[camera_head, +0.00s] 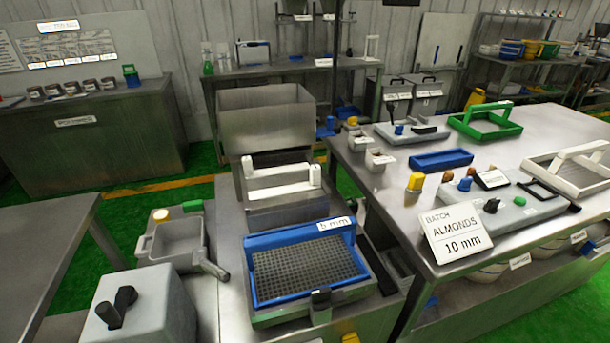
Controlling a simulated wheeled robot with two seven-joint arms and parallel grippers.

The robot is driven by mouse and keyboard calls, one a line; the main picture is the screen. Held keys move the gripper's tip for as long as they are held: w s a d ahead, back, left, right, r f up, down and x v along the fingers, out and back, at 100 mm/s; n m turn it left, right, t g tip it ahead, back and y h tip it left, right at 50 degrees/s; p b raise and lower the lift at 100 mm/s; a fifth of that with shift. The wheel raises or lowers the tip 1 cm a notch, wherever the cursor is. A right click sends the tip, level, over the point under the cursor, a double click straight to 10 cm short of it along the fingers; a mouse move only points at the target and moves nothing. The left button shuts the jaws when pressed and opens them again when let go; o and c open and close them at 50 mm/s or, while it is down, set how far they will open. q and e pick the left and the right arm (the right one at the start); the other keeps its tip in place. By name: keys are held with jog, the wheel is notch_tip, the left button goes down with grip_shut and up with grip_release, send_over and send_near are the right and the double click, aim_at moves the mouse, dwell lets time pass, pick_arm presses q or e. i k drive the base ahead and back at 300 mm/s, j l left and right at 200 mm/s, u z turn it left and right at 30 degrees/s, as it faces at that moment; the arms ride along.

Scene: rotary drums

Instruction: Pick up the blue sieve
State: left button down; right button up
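The blue sieve (267,241) has a blue rectangular frame around a dark mesh. It lies in the grey machine bed at the front centre, tilted slightly toward me. A white label (334,225) ending in "mm" stands at its back right; its number is hard to read. A grey and black latch-like part (320,305) sits at its front edge. Neither of my grippers shows in this view, so nothing of mine is seen touching the sieve.
A white handle (281,182) and a steel hopper (266,122) stand behind the sieve. On the right table are a green sieve (466,127), a white-framed one (547,179) and an "ALMONDS 10 mm" sign (455,234).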

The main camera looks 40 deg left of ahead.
aim_at(287, 264)
jog(key=j+u, duration=0.5)
jog(key=u, duration=0.2)
jog(key=k+j, duration=0.05)
